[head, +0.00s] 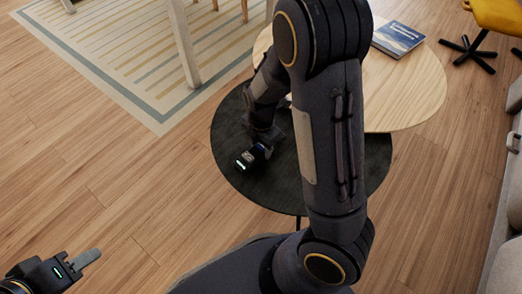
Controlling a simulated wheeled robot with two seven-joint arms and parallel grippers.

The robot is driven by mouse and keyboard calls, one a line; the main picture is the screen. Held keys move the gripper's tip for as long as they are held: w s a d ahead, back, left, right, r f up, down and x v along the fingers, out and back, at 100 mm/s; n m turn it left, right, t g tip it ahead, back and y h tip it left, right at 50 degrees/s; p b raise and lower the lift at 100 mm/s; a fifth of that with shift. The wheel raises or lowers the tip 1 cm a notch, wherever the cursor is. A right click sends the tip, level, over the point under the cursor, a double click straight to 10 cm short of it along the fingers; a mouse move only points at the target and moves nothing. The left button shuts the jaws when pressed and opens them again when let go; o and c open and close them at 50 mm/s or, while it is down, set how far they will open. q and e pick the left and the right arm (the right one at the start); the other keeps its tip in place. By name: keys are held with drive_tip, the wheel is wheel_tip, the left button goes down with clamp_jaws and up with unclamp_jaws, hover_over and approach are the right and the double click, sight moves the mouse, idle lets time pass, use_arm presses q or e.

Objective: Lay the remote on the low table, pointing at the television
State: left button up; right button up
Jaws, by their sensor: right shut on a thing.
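The low table shows as two overlapping round tops, a light wooden one (405,95) and a dark one (225,135) that looks lower. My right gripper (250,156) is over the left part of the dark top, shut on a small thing. I take it to be the remote, but I cannot make out its shape or which way it points. I cannot tell whether it touches the top. My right arm hides the middle of both tops. My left gripper (88,258) is at the lower left above the floor, away from the table; its finger gap is unclear. No television shows.
A blue book (398,38) lies on the far part of the wooden top. A striped rug (120,55) with pale furniture legs (183,45) is at the upper left. A yellow chair (497,15) and a grey sofa (505,235) are at the right. Floor left of the table is clear.

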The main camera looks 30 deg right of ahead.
use_arm(q)
drive_tip(key=shift+f, duration=0.4)
use_arm(e)
drive_tip(key=shift+f, duration=0.75)
drive_tip(key=shift+f, duration=0.15)
use_arm(q)
drive_tip(key=shift+f, duration=0.15)
use_arm(e)
drive_tip(key=o, duration=1.1)
